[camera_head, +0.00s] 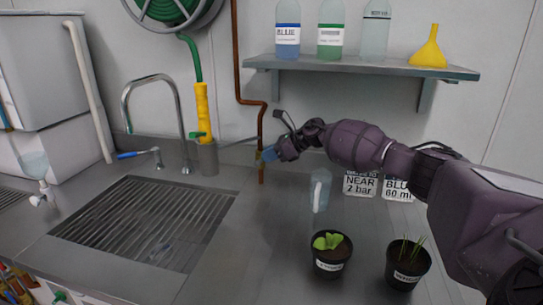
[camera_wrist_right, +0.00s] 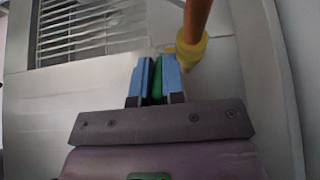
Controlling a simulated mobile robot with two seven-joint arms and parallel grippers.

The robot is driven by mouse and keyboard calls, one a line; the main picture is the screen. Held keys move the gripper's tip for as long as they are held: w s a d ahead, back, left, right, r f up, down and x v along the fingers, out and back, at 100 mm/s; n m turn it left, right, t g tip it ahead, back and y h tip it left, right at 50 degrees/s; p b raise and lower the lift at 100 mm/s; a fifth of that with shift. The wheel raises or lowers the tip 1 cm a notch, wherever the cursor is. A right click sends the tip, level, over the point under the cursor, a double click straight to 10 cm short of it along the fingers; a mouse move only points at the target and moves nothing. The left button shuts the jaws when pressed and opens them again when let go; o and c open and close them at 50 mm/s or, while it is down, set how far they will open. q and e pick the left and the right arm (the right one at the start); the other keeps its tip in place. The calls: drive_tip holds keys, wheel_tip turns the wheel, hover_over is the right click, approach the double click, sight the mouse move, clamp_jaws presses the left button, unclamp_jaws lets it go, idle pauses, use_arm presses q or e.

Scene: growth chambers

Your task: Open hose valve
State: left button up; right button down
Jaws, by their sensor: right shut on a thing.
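My right gripper (camera_head: 268,154) is at the copper pipe (camera_head: 237,60) on the back wall, and its blue fingertips hide the valve there. In the right wrist view my right gripper (camera_wrist_right: 157,80) is shut on a green valve handle (camera_wrist_right: 158,78), a narrow strip of which shows between the two blue fingers. Just beside the fingers is a yellow fitting (camera_wrist_right: 191,50) around the copper pipe (camera_wrist_right: 197,18). The green hose (camera_head: 193,55) hangs from a wall reel (camera_head: 205,18) to a yellow nozzle (camera_head: 202,105) standing in a grey holder (camera_head: 208,158). My left gripper is not in view.
A sink with a grating (camera_head: 145,225) and curved tap (camera_head: 150,80) lies left. A clear jug (camera_head: 320,190), two potted plants (camera_head: 331,262) (camera_head: 408,270) and label cards (camera_head: 361,184) stand below my right arm. A shelf (camera_head: 350,68) holds bottles and a yellow funnel (camera_head: 430,50).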

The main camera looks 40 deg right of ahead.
drive_tip(key=shift+w+a+r+g+h, duration=0.2)
drive_tip(key=shift+w+r+g+h, duration=0.1)
drive_tip(key=shift+r+g+h, duration=0.25)
drive_tip(key=shift+w+a+r+g+h, duration=0.1)
drive_tip(key=shift+w+a+g+h, duration=0.15)
drive_tip(key=shift+g+h, duration=0.3)
drive_tip(key=shift+w+a+g+h, duration=0.1)
drive_tip(key=shift+w+g+h, duration=0.1)
drive_tip(key=shift+g+h, duration=0.3)
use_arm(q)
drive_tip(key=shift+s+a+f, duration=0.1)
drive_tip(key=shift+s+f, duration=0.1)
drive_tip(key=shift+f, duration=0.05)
use_arm(e)
drive_tip(key=shift+a+g, duration=0.1)
drive_tip(key=shift+g, duration=0.3)
drive_tip(key=shift+w+r, duration=0.1)
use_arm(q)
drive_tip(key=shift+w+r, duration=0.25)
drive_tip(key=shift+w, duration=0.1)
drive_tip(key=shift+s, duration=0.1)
use_arm(e)
drive_tip(key=c, duration=1.3)
unclamp_jaws()
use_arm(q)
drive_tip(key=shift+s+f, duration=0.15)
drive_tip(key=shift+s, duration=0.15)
use_arm(e)
drive_tip(key=shift+o, duration=0.5)
drive_tip(key=shift+r, duration=0.1)
